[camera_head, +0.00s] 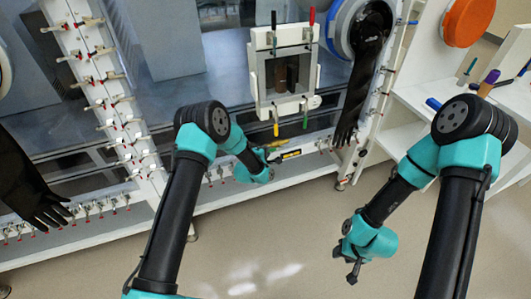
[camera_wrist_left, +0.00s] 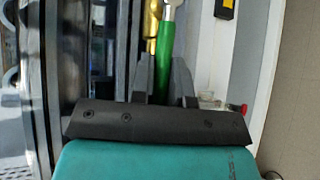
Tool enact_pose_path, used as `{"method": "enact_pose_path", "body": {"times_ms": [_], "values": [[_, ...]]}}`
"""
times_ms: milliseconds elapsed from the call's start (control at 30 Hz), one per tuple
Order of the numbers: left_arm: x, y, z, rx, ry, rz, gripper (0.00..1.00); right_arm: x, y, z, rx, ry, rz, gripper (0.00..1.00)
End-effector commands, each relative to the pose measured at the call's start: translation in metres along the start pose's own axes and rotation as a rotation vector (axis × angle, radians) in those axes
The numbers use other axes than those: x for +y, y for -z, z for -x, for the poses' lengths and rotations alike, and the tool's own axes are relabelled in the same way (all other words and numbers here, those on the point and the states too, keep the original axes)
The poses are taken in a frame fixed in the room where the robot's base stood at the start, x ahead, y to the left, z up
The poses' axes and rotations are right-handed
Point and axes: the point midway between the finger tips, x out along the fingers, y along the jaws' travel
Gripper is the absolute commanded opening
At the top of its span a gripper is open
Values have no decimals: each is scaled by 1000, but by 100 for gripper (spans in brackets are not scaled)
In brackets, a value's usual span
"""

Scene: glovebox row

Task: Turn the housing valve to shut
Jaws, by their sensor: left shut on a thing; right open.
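A green handle (camera_wrist_left: 166,48) stands between the fingers of my left gripper (camera_wrist_left: 164,82) in the left wrist view, beside a brass-coloured part (camera_wrist_left: 152,25). I take this handle for the housing valve's lever; the valve body is mostly hidden. My left gripper is shut on the handle. My right gripper (camera_head: 353,269) is open and empty over the floor at the right.
A white framed housing (camera_head: 257,85) with red, black, yellow and green clamp handles is above my left gripper. Black gloves (camera_head: 355,95) hang at right and left (camera_head: 30,185). White shelves (camera_head: 415,100) stand at the right. The floor (camera_head: 330,215) in front is clear.

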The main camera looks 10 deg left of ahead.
Motion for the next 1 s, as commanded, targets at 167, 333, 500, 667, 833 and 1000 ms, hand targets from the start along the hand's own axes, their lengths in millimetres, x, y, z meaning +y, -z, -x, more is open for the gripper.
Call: {"method": "enact_pose_path", "body": {"times_ms": [167,333,500,667,833,1000], "values": [[8,-2,0,16,60,-62,0,0,0,0,0,0,0,43],[16,-3,1,40,139,-141,0,0,0,0,0,0,0,43],[23,-6,0,60,214,-214,0,0,0,0,0,0,0,43],[28,-8,0,76,270,-270,0,0,0,0,0,0,0,43],[32,-10,-1,89,319,-319,0,0,0,0,0,0,0,43],[35,-12,-2,100,357,-355,0,0,0,0,0,0,0,43]]}}
